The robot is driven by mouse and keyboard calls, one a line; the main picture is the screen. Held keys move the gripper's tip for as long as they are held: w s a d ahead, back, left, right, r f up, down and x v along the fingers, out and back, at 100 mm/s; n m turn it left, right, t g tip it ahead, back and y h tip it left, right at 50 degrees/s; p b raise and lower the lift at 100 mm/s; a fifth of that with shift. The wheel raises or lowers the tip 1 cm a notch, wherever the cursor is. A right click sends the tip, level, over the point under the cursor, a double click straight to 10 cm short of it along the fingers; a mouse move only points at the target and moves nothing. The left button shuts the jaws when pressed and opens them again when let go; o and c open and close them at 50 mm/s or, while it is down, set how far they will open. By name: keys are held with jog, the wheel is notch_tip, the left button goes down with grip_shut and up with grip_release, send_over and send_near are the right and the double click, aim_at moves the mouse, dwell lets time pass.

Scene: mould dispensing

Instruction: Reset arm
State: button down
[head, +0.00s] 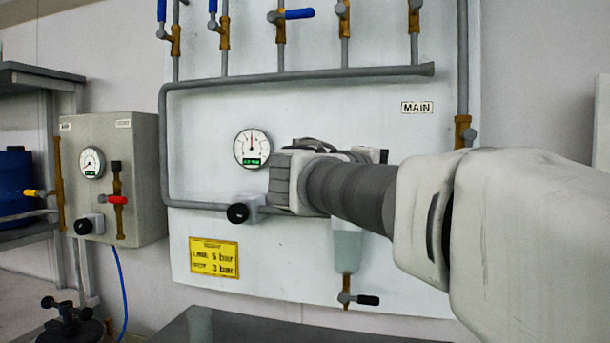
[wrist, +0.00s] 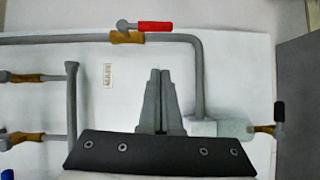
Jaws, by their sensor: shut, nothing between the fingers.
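My gripper (wrist: 160,74) shows in the wrist view with its two grey fingers together and nothing between them. It is in front of the white pipe panel (wrist: 230,75), and I cannot tell its exact distance from the panel. In the head view my arm reaches in from the right across the panel (head: 215,120), and its wrist hides the fingers. In the wrist view the fingertips appear beside the MAIN label (wrist: 107,75) and below a red-handled valve (wrist: 153,27). No held object shows.
A round gauge (head: 252,148) and black knob (head: 238,213) sit left of my wrist. A clear bowl (head: 347,246) with a black-handled drain valve (head: 367,300) hangs below. Blue-handled valves (head: 298,14) line the top. A grey box (head: 140,160) with a red-handled valve (head: 118,200) is at left.

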jog(key=s+d+f+m+g+y, duration=0.1)
jog(key=s+f+g+y, duration=0.15)
jog(key=s+f, duration=0.4)
jog(key=s+d+f+m+g+y, duration=0.1)
jog(key=s+f+y, duration=0.25)
jog(key=f, duration=0.55)
jog(key=s+a+f+m+g+y, duration=0.1)
jog(key=s+a+f+m+y, duration=0.1)
jog(key=s+a+f+y, duration=0.4)
jog(key=s+a+f+m+g+y, duration=0.1)
jog(key=s+f+m+y, duration=0.15)
jog(key=s+f, duration=0.7)
notch_tip(320, 180, up, 19)
jog(key=w+p, duration=0.2)
jog(key=p, duration=1.7)
jog(key=shift+a+h+p, duration=0.25)
jog(key=shift+h+p, duration=0.1)
